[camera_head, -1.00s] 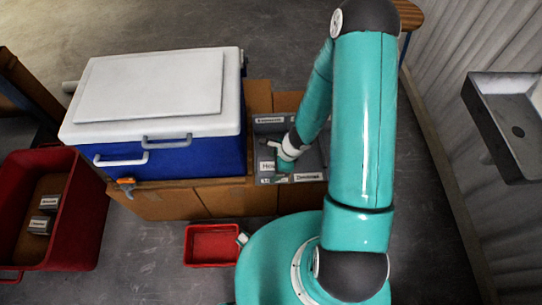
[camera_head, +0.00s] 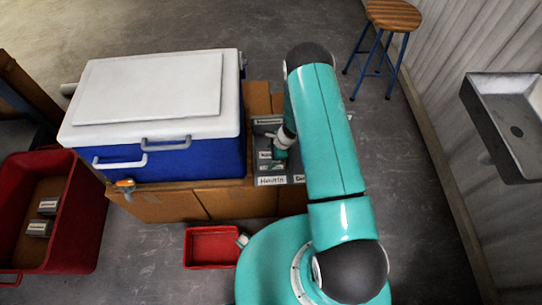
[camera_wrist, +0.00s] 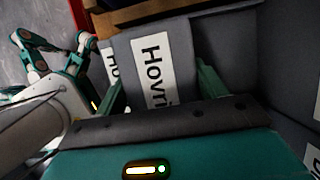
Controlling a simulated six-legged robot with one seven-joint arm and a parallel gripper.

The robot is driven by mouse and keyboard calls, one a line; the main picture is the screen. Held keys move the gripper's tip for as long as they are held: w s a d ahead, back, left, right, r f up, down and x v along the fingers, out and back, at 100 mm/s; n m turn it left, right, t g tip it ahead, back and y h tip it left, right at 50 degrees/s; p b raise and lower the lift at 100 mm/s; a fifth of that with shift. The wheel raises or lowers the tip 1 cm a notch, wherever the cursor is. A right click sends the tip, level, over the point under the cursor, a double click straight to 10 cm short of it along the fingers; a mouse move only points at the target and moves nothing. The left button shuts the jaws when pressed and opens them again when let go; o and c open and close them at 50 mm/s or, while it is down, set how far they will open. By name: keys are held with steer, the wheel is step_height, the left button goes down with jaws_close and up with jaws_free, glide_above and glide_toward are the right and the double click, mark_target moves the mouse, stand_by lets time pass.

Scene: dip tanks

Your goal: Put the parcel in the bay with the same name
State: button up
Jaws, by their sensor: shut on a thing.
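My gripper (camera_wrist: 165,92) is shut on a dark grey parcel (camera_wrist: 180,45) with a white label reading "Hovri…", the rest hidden. The parcel sits between the two teal fingers in the wrist view. In the head view my gripper (camera_head: 279,152) is over the grey divided bay tray (camera_head: 256,140), behind the front label "Hovrin" (camera_head: 271,181). A bay label starting "Ho" (camera_wrist: 112,66) shows beside the parcel in the wrist view. I cannot tell whether the parcel touches the bay floor. Another front label (camera_head: 299,178) is partly hidden by my arm.
A blue cooler with a white lid (camera_head: 160,110) stands close left of the bays on a wooden bench (camera_head: 170,205). A red bin (camera_head: 85,225) holds grey labelled parcels (camera_head: 40,228). A small red tray (camera_head: 211,247) is on the floor. A stool (camera_head: 394,16) and a wall sink (camera_head: 510,125) are right.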

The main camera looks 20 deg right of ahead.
steer(key=shift+f, duration=0.25)
steer(key=o, duration=1.2)
steer(key=shift+r, duration=0.1)
